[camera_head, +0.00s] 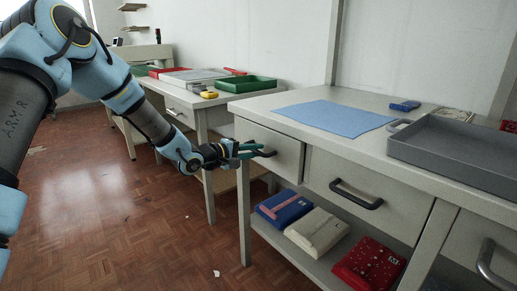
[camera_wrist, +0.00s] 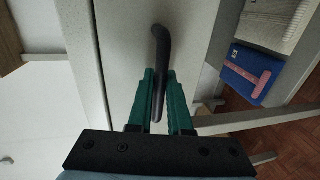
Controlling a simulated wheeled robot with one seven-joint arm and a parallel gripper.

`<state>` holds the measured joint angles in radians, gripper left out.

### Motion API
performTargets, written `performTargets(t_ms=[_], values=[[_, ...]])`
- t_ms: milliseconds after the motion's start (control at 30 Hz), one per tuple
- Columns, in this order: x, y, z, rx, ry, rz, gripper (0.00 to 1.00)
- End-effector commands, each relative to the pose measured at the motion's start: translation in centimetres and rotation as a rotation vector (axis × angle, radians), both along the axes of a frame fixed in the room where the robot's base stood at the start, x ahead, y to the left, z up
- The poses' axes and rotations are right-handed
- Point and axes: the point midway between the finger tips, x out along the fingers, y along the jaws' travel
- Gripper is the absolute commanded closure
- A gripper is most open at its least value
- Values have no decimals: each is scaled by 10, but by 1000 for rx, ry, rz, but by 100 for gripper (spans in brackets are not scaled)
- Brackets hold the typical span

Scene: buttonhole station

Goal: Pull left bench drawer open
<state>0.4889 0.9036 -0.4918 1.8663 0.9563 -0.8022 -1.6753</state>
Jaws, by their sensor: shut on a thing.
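The left bench drawer (camera_head: 272,140) is at the left end of the near bench, and its pale front looks flush with the bench frame. Its dark bar handle (camera_head: 265,153) sticks out from the front. My gripper (camera_head: 253,150) is at that handle, with its green fingers around it. In the wrist view, the green fingers of my gripper (camera_wrist: 160,98) are shut on the dark curved handle (camera_wrist: 162,55), one finger on each side. The drawer front (camera_wrist: 185,30) shows behind the handle there. The drawer's inside is hidden.
A blue cloth (camera_head: 332,115) and a grey tray (camera_head: 455,150) lie on the bench top. Folded blue, cream and red fabrics (camera_head: 370,267) lie on the lower shelf. A second bench (camera_head: 190,98) stands behind on the left.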

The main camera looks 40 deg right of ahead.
Motion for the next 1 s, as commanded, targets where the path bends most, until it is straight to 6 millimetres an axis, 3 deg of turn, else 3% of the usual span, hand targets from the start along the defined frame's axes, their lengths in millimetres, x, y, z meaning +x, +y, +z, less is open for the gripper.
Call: performTargets(t_ms=[267, 700, 1000], values=[[5, 62, 5, 5, 5, 5, 100], [11, 182, 4, 3, 5, 5, 100], [14, 241, 2, 3, 3, 3, 100]])
